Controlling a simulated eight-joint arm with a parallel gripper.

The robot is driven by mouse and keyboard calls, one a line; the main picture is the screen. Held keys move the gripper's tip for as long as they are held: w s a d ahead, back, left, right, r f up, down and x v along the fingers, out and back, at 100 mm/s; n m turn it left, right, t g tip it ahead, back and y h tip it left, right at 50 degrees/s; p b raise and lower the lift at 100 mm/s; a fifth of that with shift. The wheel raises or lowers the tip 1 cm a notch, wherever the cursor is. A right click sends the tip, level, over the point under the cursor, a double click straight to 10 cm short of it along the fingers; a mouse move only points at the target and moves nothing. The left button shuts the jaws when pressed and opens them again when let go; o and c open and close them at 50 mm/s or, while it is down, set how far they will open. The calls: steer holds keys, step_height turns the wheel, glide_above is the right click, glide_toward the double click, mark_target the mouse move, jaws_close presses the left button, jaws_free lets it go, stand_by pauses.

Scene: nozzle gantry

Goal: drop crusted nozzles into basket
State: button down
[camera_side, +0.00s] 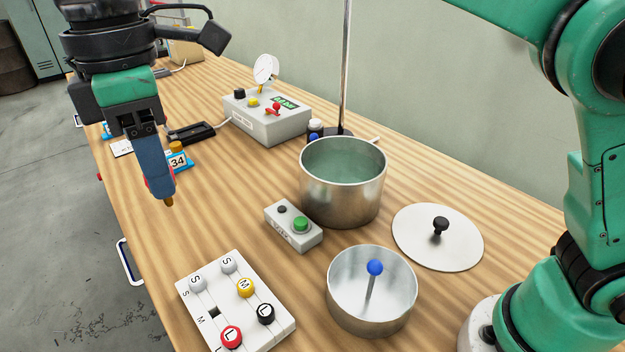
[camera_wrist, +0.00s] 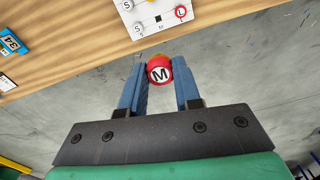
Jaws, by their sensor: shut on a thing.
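My gripper (camera_side: 162,190) is shut on a red nozzle marked M (camera_wrist: 159,72), with its brownish tip pointing down in the side view. It is held in the air near the table's left edge. The white nozzle rack (camera_side: 190,310) at the front holds grey S, yellow M (camera_side: 246,288), black L (camera_side: 265,313) and red L (camera_side: 231,337) nozzles, and has an empty square hole. A shallow metal basket (camera_side: 345,308) with a blue-knobbed rod stands right of the rack. Crust on the racked nozzles cannot be made out.
A deep metal pot (camera_side: 343,200) with greenish liquid stands behind the basket, its lid (camera_side: 465,250) lying right. A green-button box (camera_side: 293,225), a gauge box (camera_side: 265,118) and a blue 34 tag (camera_side: 178,162) are also on the table. Bare tabletop lies between gripper and pot.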

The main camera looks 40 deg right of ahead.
steer(key=shift+r, duration=0.8)
steer(key=shift+d, duration=0.2)
steer(key=s+d+f, duration=0.2)
steer(key=d+f, duration=0.2)
steer(key=d, duration=0.7)
steer(key=s+d+f, duration=0.2)
steer(key=d+f, duration=0.1)
steer(key=f, duration=0.3)
steer(key=s+d+f, duration=0.3)
steer(key=d+f, duration=0.1)
steer(key=f, duration=0.3)
steer(key=shift+s, duration=0.25)
steer(key=c, duration=0.5)
jaws_free()
steer(key=shift+c, duration=0.2)
steer(key=shift+r, duration=0.1)
